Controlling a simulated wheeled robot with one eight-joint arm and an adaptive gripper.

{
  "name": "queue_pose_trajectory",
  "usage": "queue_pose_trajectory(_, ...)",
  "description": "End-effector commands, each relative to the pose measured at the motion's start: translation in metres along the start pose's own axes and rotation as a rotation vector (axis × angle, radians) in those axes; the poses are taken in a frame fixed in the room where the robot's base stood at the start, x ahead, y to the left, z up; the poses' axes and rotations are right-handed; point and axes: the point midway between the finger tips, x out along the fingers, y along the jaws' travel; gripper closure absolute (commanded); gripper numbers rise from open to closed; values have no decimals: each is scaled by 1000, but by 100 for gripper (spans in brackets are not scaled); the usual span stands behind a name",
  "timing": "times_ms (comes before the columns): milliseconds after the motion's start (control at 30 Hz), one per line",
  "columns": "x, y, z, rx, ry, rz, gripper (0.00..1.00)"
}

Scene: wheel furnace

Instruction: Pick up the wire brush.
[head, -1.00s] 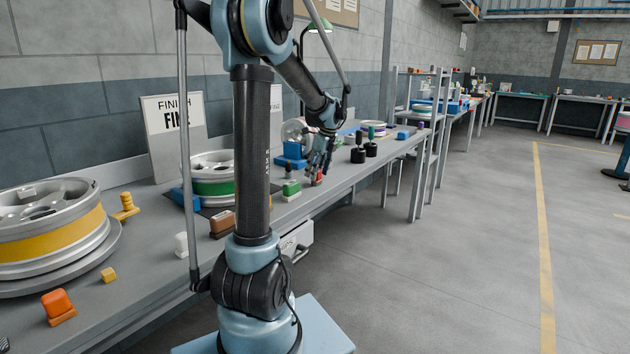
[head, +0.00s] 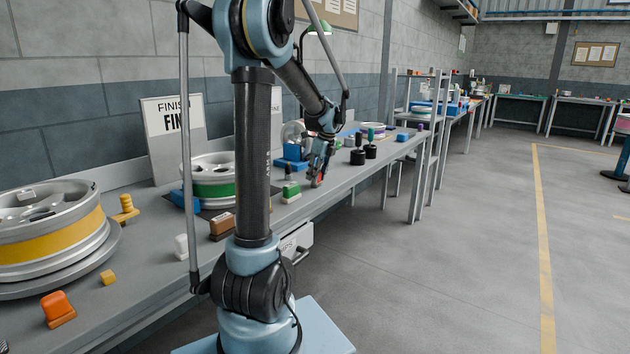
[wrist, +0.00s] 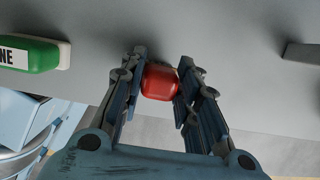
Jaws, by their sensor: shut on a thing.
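A small red rounded thing (wrist: 160,82) sits between my fingers in the wrist view. I take it to be the wire brush, but no bristles show. In the head view it is a small red patch (head: 317,181) near the front edge of the bench, mostly hidden by my fingers. My gripper (wrist: 164,80) is shut on it, with a finger against each side. In the head view my gripper (head: 318,178) points down at the bench top.
A green block with a white base (head: 291,192) lies just left of my gripper, and it also shows in the wrist view (wrist: 35,54). Black cylinders (head: 357,155) stand to the right. A wheel (head: 215,185) and a brown block (head: 222,223) are further left on the bench (head: 335,188).

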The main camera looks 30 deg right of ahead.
Motion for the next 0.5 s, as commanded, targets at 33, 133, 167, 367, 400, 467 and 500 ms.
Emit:
queue_pose_trajectory(33,0,0,0,0,1,0,96)
queue_pose_trajectory(133,-5,0,1,0,1,0,96)
queue_pose_trajectory(167,-7,0,2,0,1,0,96)
queue_pose_trajectory(367,-36,0,10,0,1,0,96)
queue_pose_trajectory(400,-43,0,12,0,1,0,96)
queue_pose_trajectory(467,-53,0,14,0,1,0,96)
queue_pose_trajectory(500,-60,0,16,0,1,0,96)
